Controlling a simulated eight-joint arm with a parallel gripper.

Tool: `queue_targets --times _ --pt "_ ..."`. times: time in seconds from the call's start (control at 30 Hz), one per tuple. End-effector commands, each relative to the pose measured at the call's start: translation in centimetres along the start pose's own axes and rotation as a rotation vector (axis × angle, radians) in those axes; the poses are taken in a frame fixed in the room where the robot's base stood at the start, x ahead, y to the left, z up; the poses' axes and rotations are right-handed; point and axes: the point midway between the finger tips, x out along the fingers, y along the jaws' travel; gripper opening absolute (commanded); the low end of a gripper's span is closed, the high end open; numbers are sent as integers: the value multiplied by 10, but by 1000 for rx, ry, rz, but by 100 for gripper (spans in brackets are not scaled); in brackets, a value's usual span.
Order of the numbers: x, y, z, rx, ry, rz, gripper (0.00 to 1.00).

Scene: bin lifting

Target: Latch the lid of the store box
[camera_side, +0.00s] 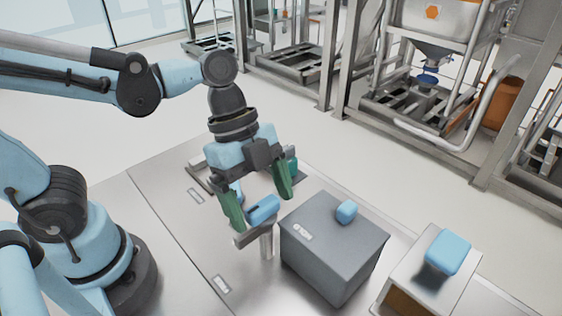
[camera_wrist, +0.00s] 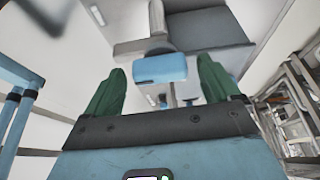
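The grey store box (camera_side: 335,247) stands on the bench right of my gripper, with a flat lid on top and a small blue knob (camera_side: 346,212) on it. A blue handle-like piece (camera_side: 262,209) sits by a pale upright post (camera_side: 267,243) at the box's left side; it may be the latch. In the wrist view the blue piece (camera_wrist: 160,68) lies between the fingertips, with a gap on each side. My gripper (camera_side: 265,213) is open, its green fingers pointing down around that piece. Whether the latch is engaged I cannot tell.
A pale stand (camera_side: 405,276) with a blue block (camera_side: 448,251) stands right of the box. A low dark fixture (camera_side: 205,180) lies behind my gripper. The metal bench (camera_side: 165,215) is clear on the left. Metal frames stand beyond the bench.

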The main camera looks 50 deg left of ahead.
Motion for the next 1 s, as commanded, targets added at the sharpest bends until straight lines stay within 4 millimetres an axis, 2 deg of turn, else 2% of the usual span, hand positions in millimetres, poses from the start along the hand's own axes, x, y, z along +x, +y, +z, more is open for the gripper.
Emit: queue_targets --times 0.03,0.3,0.37,0.67,1.0 --pt "0 0 0 0 0 0 82" --pt "0 0 0 0 0 0 40" --pt "0 0 0 0 0 0 33" --pt "0 1 0 -39 0 -14 33" --pt "0 2 -1 -249 -1 -99 33"
